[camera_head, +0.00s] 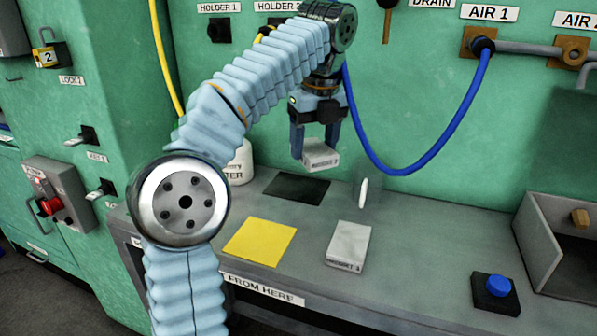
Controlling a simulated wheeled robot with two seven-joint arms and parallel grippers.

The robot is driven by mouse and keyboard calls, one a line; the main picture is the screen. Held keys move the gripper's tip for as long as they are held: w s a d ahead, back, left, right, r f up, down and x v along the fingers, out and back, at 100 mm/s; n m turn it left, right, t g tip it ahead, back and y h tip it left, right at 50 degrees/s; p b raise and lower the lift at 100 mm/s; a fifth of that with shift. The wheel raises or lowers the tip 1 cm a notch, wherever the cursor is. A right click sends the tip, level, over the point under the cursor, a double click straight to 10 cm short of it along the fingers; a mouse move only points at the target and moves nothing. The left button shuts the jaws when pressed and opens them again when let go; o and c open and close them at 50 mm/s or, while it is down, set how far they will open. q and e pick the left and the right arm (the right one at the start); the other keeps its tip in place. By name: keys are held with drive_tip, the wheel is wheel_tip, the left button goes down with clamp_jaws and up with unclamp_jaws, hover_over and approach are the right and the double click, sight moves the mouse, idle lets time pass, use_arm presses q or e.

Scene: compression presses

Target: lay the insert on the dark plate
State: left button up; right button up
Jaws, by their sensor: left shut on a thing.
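My left gripper (317,148) comes in from the left with its fingers pointing down. It is shut on a small grey-white labelled insert (321,155) and holds it above the bench. The dark plate (297,189) lies flat on the bench, a little left of and below the held insert in the picture. Its visible surface is bare. A second grey-white labelled block (349,243) lies on the bench nearer the front. My right gripper is not in view.
A yellow plate (260,241) lies in front of the dark plate. A blue hose (425,165) hangs behind. A white container (240,163) stands behind my arm. A blue button (497,286) and grey box (540,243) are at the right.

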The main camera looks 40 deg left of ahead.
use_arm(q)
drive_tip(key=b, duration=0.1)
hover_over(297, 186)
drive_tip(key=f, duration=0.6)
drive_tip(key=shift+s+d+f, duration=0.1)
drive_tip(key=shift+s+d, duration=0.05)
drive_tip(key=shift+d, duration=0.15)
wheel_tip(297, 186, down, 3)
drive_tip(key=shift+a+r+b, duration=0.15)
drive_tip(key=shift+b, duration=0.5)
drive_tip(key=shift+f, duration=0.25)
drive_tip(key=shift+f, duration=0.15)
drive_tip(key=o, duration=1.4)
drive_tip(key=shift+c, duration=0.2)
wheel_tip(297, 186, up, 8)
drive_tip(key=d+p, duration=0.1)
drive_tip(key=p, duration=0.1)
drive_tip(key=shift+s, duration=0.25)
drive_tip(key=shift+f, duration=0.15)
